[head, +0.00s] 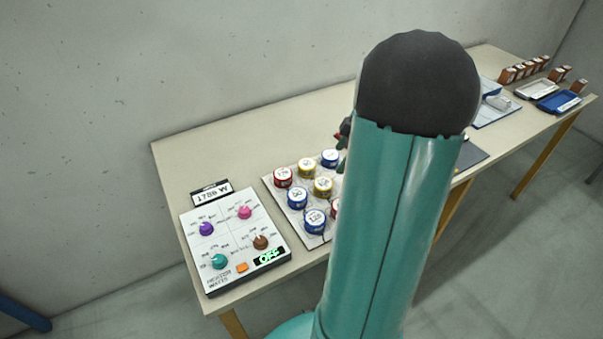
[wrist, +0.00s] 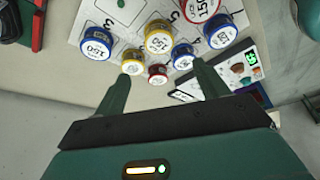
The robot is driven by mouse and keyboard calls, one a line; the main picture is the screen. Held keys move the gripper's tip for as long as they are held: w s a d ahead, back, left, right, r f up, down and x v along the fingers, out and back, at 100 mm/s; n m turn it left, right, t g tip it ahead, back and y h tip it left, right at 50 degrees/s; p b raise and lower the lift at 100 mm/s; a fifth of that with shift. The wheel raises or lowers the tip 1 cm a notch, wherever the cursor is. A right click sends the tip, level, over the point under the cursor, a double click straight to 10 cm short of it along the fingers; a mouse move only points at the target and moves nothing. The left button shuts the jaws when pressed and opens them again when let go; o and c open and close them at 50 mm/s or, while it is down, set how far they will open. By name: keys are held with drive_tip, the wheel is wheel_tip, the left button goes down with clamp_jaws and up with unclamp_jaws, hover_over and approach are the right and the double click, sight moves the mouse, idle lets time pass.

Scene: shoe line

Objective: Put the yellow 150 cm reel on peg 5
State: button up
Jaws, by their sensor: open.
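In the wrist view a large yellow reel (wrist: 159,37) sits on the white numbered board (wrist: 122,32); its label seems to start with 15, the rest is unclear. A smaller yellow reel (wrist: 134,62) sits close by. The head view shows two yellow reels, one (head: 307,167) behind the other (head: 323,186), labels too small to read. My gripper (wrist: 164,66) is open and empty, its fingers pointing at the reels, with the large yellow reel beyond the gap. My arm hides part of the board in the head view.
Blue reels (wrist: 97,43) (wrist: 218,30) and red reels (wrist: 157,74) (wrist: 201,8) crowd the board. A control box (head: 196,262) reading OFF stands left of the board on the table. Trays (head: 558,102) and small brown boxes stand at the far right.

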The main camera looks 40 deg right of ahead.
drive_tip(key=w+a+r+m+h, duration=0.1)
drive_tip(key=w+a+r, duration=0.15)
drive_tip(key=a, duration=0.35)
drive_tip(key=w+a+r+m, duration=0.1)
drive_tip(key=a+r, duration=0.3)
drive_tip(key=a, duration=0.2)
drive_tip(key=s+a+r+m, duration=0.2)
drive_tip(key=s+a, duration=0.1)
drive_tip(key=a, duration=0.5)
drive_tip(key=s+a+r+m+t+h, duration=0.1)
drive_tip(key=s+a+r+m, duration=0.1)
drive_tip(key=a, duration=0.6)
drive_tip(key=s+a+r+m+t+h, duration=0.1)
drive_tip(key=s+a, duration=0.3)
drive_tip(key=a, duration=0.4)
drive_tip(key=shift+s+r+m, duration=0.3)
drive_tip(key=shift+r+m, duration=0.1)
drive_tip(key=shift+m, duration=0.5)
drive_tip(key=shift+a, duration=0.1)
drive_tip(key=shift+c, duration=0.2)
